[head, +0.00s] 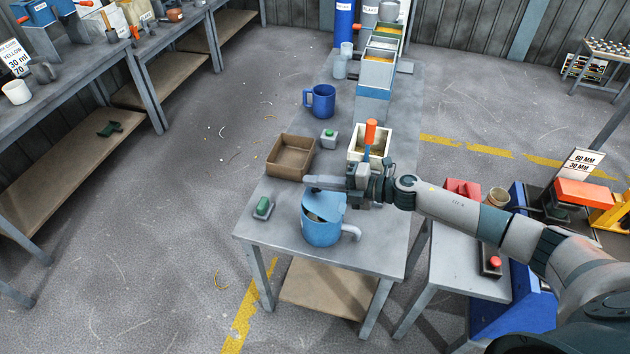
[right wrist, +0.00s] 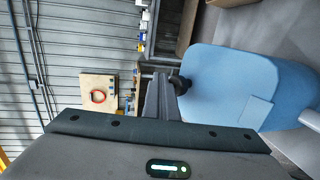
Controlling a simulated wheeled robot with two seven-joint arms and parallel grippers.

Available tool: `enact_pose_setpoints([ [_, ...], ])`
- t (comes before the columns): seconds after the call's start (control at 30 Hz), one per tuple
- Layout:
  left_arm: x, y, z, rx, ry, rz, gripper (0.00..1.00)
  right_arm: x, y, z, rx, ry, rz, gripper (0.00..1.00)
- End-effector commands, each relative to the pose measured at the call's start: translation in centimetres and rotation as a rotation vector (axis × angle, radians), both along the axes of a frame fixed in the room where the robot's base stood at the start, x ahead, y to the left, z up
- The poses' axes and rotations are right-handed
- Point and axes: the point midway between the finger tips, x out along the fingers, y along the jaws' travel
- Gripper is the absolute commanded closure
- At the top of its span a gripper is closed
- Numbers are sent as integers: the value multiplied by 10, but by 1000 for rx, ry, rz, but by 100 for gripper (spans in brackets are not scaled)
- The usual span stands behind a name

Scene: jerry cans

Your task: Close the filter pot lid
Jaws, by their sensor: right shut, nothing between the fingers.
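The light blue filter pot (head: 321,233) stands upright near the front end of the grey table, its handle pointing right. Its blue lid (head: 325,204) is tilted up, with a dark gap showing between lid and rim. My right gripper (head: 311,183) is shut and empty at the far, upper side of the raised lid. In the right wrist view, the shut fingers (right wrist: 168,98) end beside a dark knob on the blue lid (right wrist: 225,75); I cannot tell whether they touch it. My left gripper is not in view.
A brown open box (head: 291,157) and a cream container (head: 357,147) with an orange-handled tool lie beyond the gripper. A green-button box (head: 263,208) sits left of the pot. A blue mug (head: 321,101) stands farther back. The table's front edge is close to the pot.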

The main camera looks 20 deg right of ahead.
Motion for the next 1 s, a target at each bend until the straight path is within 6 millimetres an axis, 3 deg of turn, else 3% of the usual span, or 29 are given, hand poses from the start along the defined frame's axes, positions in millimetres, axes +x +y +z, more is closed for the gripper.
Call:
enact_pose_setpoints([
  [1.0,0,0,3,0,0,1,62,1,-4,-4,-30,20,1,100],
])
